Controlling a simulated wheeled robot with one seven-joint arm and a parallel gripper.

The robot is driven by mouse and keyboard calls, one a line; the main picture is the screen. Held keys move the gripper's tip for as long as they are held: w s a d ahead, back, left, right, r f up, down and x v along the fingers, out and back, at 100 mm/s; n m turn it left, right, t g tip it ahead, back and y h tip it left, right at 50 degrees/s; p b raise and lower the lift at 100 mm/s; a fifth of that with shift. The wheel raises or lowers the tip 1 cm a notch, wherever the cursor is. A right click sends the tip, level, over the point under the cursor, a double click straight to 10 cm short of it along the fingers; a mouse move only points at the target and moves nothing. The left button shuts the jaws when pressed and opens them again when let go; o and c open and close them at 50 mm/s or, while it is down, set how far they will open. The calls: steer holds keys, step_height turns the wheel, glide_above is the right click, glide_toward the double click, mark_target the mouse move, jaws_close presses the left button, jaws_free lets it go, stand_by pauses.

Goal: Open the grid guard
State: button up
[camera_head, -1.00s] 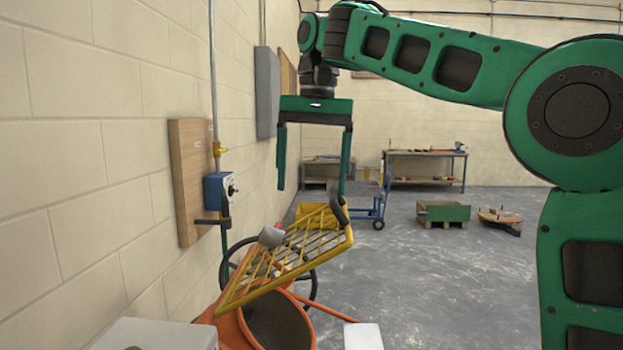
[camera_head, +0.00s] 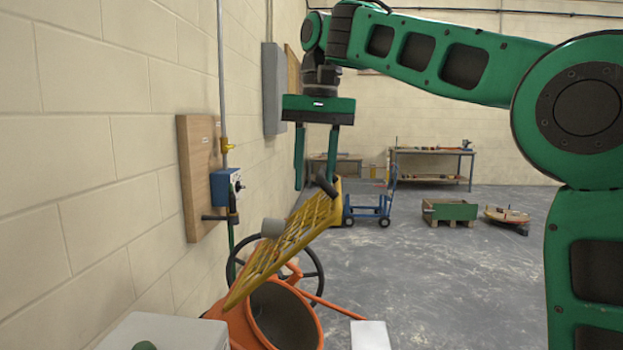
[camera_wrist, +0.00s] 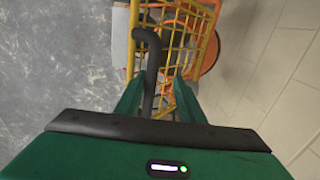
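The yellow grid guard (camera_head: 290,238) is tilted up steeply above the orange mixer drum (camera_head: 262,322), its right end high and its lower left end near the drum's mouth. Its black handle (camera_head: 325,186) is at the raised end. My gripper (camera_head: 316,180) points down at that end, its two green fingers partly apart. In the wrist view the handle (camera_wrist: 152,65) runs between the fingers of my gripper (camera_wrist: 158,88), with a gap on the right finger's side. Contact on the left finger's side cannot be told. The guard also shows beyond the fingers (camera_wrist: 172,45).
A block wall stands close on the left, with a wooden board (camera_head: 195,165) and blue switch box (camera_head: 226,187). A dark handwheel (camera_head: 318,275) is behind the guard. A blue trolley (camera_head: 370,210) and workbench (camera_head: 432,165) stand farther back. The floor to the right is open.

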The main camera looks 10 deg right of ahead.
steer(key=shift+s+r, duration=0.3)
steer(key=shift+s, duration=0.25)
steer(key=shift+s+r, duration=0.3)
steer(key=shift+s, duration=0.2)
steer(key=shift+w+a, duration=0.35)
steer(key=shift+a, duration=0.15)
steer(key=w+a+r, duration=0.2)
steer(key=a, duration=0.5)
steer(key=shift+r, duration=0.2)
steer(key=o, duration=1.3)
steer(key=a, duration=0.2)
steer(key=w+a+r, duration=0.1)
steer(key=shift+a, duration=0.15)
steer(key=shift+r, duration=0.1)
